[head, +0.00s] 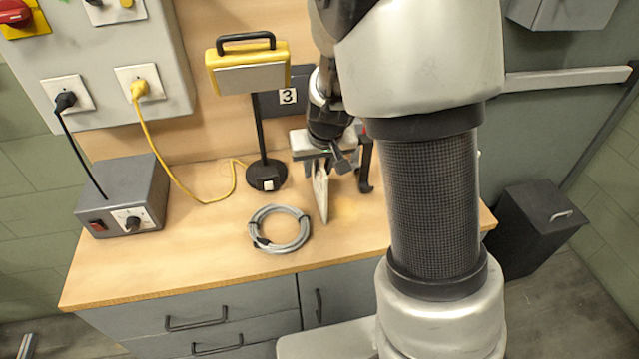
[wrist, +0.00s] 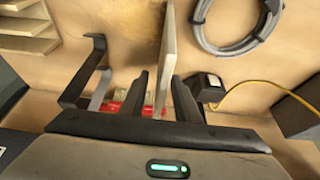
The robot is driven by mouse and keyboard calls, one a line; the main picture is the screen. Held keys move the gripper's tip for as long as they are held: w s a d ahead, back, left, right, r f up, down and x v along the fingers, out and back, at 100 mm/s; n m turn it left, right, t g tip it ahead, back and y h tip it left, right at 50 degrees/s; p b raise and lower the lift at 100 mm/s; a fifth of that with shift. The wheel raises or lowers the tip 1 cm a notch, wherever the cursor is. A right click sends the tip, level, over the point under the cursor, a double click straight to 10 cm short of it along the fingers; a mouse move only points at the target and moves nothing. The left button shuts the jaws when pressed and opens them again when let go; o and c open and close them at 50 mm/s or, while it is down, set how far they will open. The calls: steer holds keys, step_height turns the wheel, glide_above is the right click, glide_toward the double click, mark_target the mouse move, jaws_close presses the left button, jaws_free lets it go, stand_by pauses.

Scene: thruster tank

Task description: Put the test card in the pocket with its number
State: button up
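The test card, a thin pale plate (head: 320,192), stands upright and nearly edge-on at the workbench, below my gripper (head: 326,150). In the wrist view the card (wrist: 167,55) runs between the two dark fingers of my gripper (wrist: 160,75). A gap shows between it and the left finger, and it lies close to the right finger, so the gripper looks open around it. No number is readable on the card. A dark panel with a white label "3" (head: 288,97) is on the back wall. No pocket can be clearly made out.
A grey cable coil (head: 279,229) lies left of the card. A lamp with a yellow head (head: 247,72) stands behind it, and a grey switch box (head: 125,198) is at left. A black hooked bracket (wrist: 88,72) and stacked pale boards (wrist: 28,30) show beside the gripper. The bench's front left is clear.

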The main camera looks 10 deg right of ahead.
steer(key=shift+f, duration=0.25)
stand_by(0.4)
jaws_close()
